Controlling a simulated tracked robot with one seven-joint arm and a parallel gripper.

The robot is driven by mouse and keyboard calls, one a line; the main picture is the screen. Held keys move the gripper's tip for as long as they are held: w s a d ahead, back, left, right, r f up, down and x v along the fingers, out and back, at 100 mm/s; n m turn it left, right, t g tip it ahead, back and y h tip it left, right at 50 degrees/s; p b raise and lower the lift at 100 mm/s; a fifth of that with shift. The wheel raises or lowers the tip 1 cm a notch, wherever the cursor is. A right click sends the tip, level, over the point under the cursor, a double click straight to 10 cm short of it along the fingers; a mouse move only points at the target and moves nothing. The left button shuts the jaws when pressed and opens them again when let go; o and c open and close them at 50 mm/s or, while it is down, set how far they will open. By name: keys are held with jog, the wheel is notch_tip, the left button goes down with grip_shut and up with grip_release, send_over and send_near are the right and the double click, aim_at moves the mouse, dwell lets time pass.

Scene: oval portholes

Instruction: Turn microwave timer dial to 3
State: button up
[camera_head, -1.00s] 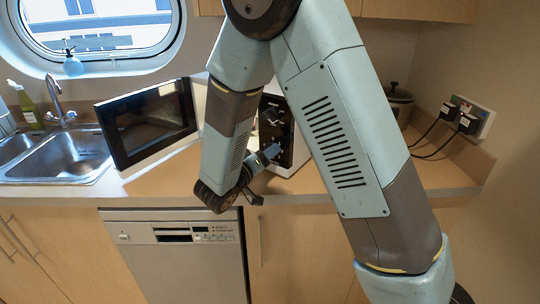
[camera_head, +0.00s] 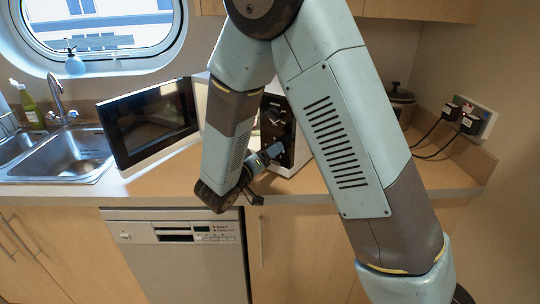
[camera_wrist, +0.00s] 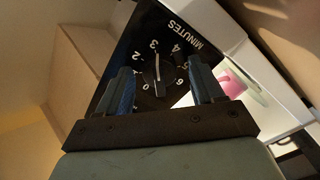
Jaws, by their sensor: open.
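The microwave's black control panel (camera_head: 279,115) faces me, partly hidden behind my arm in the head view. Its timer dial (camera_wrist: 158,75) shows in the wrist view, with numbers from 0 to 6 around it and the word MINUTES. The dial's white pointer line points up close to the 3. My gripper (camera_wrist: 163,86) is open, with one finger on each side of the dial. I cannot tell whether either finger touches it. In the head view my gripper (camera_head: 272,151) is at the lower part of the panel.
The microwave door (camera_head: 150,120) stands open to the left, over the counter (camera_head: 165,178). A sink (camera_head: 70,157) lies further left. A pot (camera_head: 400,100) and plugs with cables (camera_head: 460,115) are at the right. A pink item (camera_wrist: 233,84) shows beside the panel in the wrist view.

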jog(key=v, duration=1.3)
jog(key=shift+s+a, duration=0.2)
jog(key=shift+s, duration=0.05)
jog(key=shift+o, duration=0.2)
jog(key=shift+f, duration=0.1)
